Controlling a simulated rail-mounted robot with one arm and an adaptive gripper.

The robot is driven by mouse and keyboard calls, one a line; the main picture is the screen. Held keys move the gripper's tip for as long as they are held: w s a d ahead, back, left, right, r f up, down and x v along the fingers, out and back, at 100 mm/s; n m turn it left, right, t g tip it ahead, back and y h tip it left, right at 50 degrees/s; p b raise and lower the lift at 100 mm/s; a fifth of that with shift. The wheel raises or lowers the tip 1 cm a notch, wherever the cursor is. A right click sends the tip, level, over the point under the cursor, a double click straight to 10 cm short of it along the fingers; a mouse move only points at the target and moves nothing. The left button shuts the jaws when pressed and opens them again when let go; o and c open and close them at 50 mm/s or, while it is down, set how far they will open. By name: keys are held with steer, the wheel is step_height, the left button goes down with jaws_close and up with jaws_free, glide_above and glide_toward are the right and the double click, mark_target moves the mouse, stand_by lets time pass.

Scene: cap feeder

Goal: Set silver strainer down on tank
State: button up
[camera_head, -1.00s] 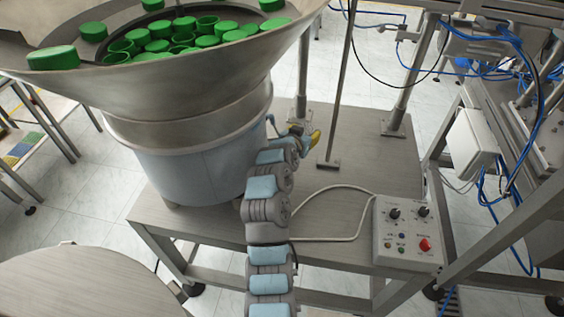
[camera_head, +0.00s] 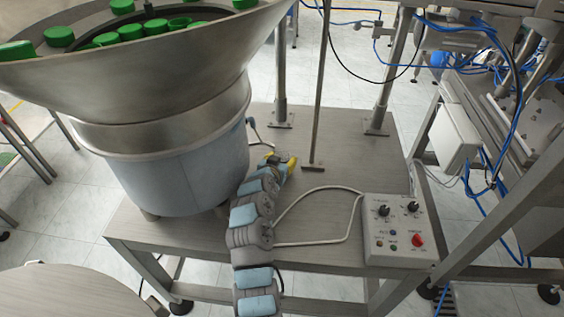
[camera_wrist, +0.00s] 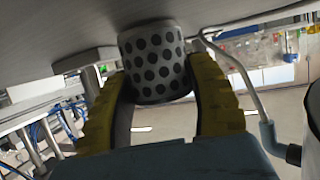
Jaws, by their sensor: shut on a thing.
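My gripper (camera_wrist: 158,100) has its two yellow fingers on either side of the silver strainer (camera_wrist: 155,58), a short cylinder with dark round holes, and is shut on it. In the wrist view the strainer is close to a broad grey surface, apparently the tabletop; I cannot tell whether they touch. In the head view my gripper (camera_head: 283,160) is low over the table, right of the feeder's base, and the strainer is too small there to make out clearly. A round flat metal top (camera_head: 65,292) at the lower left may be the tank; I cannot be sure.
The large cap feeder (camera_head: 180,165) with green caps stands left on the metal table (camera_head: 345,150). A control box (camera_head: 400,230) with a red button and a pale cable lies at the right front. Posts rise behind my gripper. Blue-hosed machinery fills the right.

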steer(key=shift+w, duration=0.1)
steer(key=shift+f, duration=0.1)
steer(key=o, duration=1.2)
steer(key=shift+r, duration=0.2)
steer(key=shift+p+v, duration=0.4)
steer(key=shift+v, duration=0.35)
steer(key=p+v, duration=0.2)
steer(key=v, duration=0.7)
steer(key=shift+p, duration=0.35)
steer(key=shift+s+a+r, duration=0.1)
steer(key=shift+s+a, duration=0.1)
steer(key=shift+s, duration=0.55)
